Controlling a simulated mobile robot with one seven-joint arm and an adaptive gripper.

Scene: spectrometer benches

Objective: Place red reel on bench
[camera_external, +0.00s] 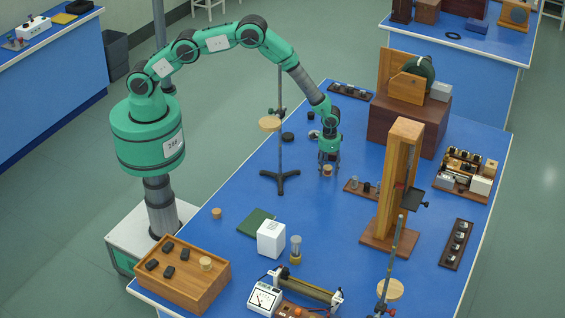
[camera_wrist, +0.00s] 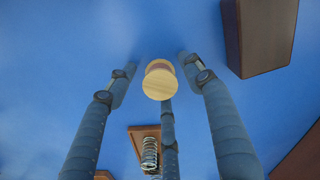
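A small wooden reel with a reddish winding (camera_wrist: 160,66) shows between the fingers in the wrist view, its pale round end facing the camera. In the external view the reel (camera_external: 327,171) appears at the blue bench top (camera_external: 330,232), directly below my gripper (camera_external: 328,158). My gripper (camera_wrist: 157,70) points down with three fingers spread around the reel. Gaps show between the left and right fingers and the reel; the lower finger overlaps its edge, and I cannot tell whether it touches.
A rack (camera_external: 354,187) with small coils stands just right of the gripper. A tripod stand (camera_external: 280,180) is to the left and a tall wooden frame (camera_external: 388,239) to the right.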

